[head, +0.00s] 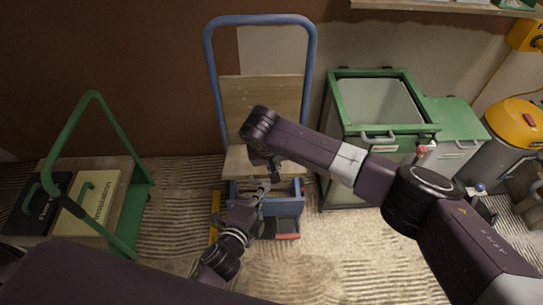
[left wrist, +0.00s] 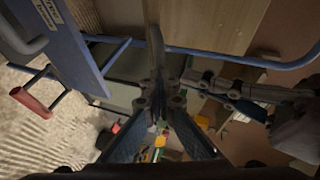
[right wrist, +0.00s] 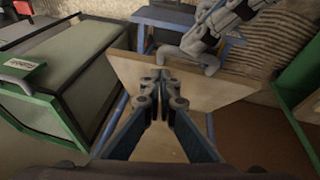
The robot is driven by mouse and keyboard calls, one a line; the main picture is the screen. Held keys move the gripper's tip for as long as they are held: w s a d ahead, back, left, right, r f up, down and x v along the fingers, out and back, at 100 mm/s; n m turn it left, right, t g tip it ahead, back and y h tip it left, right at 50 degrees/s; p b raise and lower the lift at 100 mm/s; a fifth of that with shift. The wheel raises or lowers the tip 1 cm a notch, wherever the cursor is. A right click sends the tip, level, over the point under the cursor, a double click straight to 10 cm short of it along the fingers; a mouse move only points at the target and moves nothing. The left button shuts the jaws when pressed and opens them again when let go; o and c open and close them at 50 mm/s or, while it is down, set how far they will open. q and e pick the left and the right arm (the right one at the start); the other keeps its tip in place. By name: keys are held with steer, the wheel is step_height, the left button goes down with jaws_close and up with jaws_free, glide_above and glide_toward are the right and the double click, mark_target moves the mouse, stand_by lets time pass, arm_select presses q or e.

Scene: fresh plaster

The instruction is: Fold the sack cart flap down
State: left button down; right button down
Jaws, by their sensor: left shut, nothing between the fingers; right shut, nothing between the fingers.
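The sack cart (head: 312,75) has a blue tube frame and a wooden back board (head: 262,97), and stands upright against the wall. A blue panel (head: 290,207), which looks like its flap, is low at the front; it also shows at the upper left of the left wrist view (left wrist: 65,40), with a red grip (left wrist: 30,102) beside it. My left gripper (head: 264,187) is shut and empty close to the panel's left upper part; contact cannot be told. My right gripper (head: 276,176) is shut and empty just above it, in front of the wood. My grippers hide part of the cart.
A green trolley (head: 130,215) with boxes stands at the left. A green-framed cabinet (head: 340,115) stands close on the cart's right, with a yellow-topped vacuum (head: 515,125) farther right. A shelf (head: 440,7) hangs above. Ridged floor (head: 330,250) is clear in front.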

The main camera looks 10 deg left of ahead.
arm_select(q)
steer(key=shift+w+a, duration=0.25)
arm_select(e)
steer(key=shift+s+d+f, duration=0.1)
steer(key=shift+s+f, duration=0.1)
steer(key=shift+f, duration=0.25)
steer(key=shift+s+d+f, duration=0.15)
steer(key=shift+s+f, duration=0.35)
steer(key=shift+f, duration=0.25)
